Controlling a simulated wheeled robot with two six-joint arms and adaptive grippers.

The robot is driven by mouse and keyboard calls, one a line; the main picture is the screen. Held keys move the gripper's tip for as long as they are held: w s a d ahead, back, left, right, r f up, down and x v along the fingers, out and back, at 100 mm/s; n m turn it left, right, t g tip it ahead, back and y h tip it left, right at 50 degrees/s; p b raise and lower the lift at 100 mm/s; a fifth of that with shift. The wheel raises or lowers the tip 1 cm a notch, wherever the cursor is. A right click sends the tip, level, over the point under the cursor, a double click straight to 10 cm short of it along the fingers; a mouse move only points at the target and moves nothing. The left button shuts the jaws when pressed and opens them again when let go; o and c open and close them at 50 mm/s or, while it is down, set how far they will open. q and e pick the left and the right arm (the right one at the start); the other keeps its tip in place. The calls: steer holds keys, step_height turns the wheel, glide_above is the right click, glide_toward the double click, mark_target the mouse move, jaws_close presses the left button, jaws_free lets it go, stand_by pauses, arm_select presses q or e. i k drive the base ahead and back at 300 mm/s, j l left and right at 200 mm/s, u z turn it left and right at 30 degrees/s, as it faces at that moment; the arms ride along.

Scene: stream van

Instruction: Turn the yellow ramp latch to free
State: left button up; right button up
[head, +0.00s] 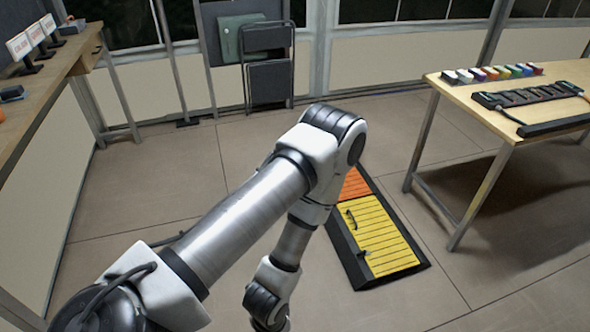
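A low ramp (386,238) with a black rim lies on the floor right of centre. Its near part is yellow and ribbed, and its far part (355,184) is orange. A small dark curved handle-like piece (350,219) sits on the yellow part near its left edge. Another small dark fitting (364,254) sits nearer to me. I cannot tell which is the latch or how it is turned. My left arm crosses the middle and hides the ramp's far left part. Its wrist runs off the bottom edge, left of the ramp, so the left gripper is out of view. My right gripper is not in view.
A wooden table (560,72) at the right holds several coloured items and a black power strip (528,94); its legs stand right of the ramp. A wooden counter (55,62) runs along the left. Folded chairs (270,82) lean at the back. Floor around the ramp is clear.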

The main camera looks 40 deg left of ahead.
mark_target(363, 253)
steer(key=u, duration=0.65)
steer(key=i+l, duration=0.55)
steer(key=i, duration=0.15)
steer(key=i+l+u, duration=0.15)
steer(key=i+l, duration=0.45)
steer(key=i, duration=0.1)
